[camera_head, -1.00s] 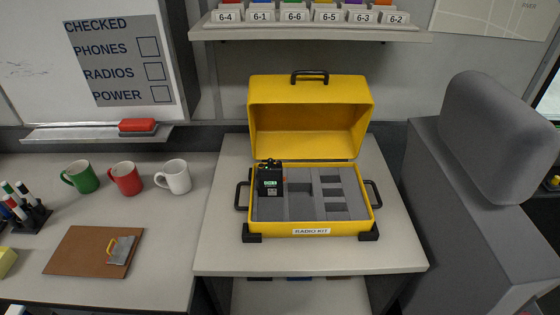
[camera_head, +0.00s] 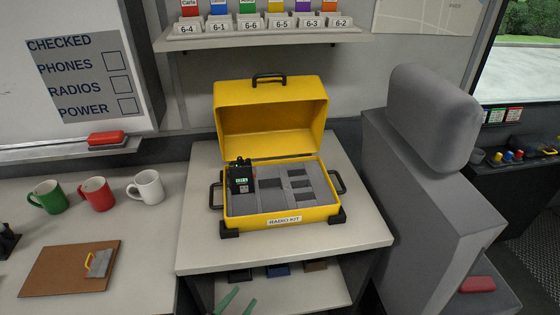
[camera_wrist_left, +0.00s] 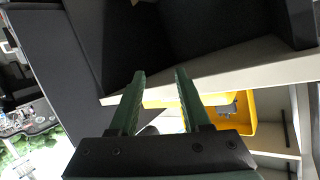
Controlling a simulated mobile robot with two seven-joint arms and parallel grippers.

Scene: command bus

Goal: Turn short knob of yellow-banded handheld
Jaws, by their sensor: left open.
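A black handheld radio (camera_head: 240,180) with a small lit green display stands in the left part of the open yellow case (camera_head: 285,220). Its knobs are too small to tell apart, and I cannot make out a yellow band. My left gripper (camera_head: 241,298) shows only its green fingertips at the bottom edge, low in front of the case stand and well away from the radio. In the left wrist view the left gripper (camera_wrist_left: 158,78) is open and empty, with part of the yellow case (camera_wrist_left: 240,120) beyond it. My right gripper is not in view.
The case's lid is open at the back. A grey seat (camera_head: 430,160) stands close on the right. The lower shelf (camera_head: 300,291) holds dark items. Mugs and a clipboard (camera_head: 70,268) lie on the left desk. A shelf with tags (camera_head: 265,38) hangs above.

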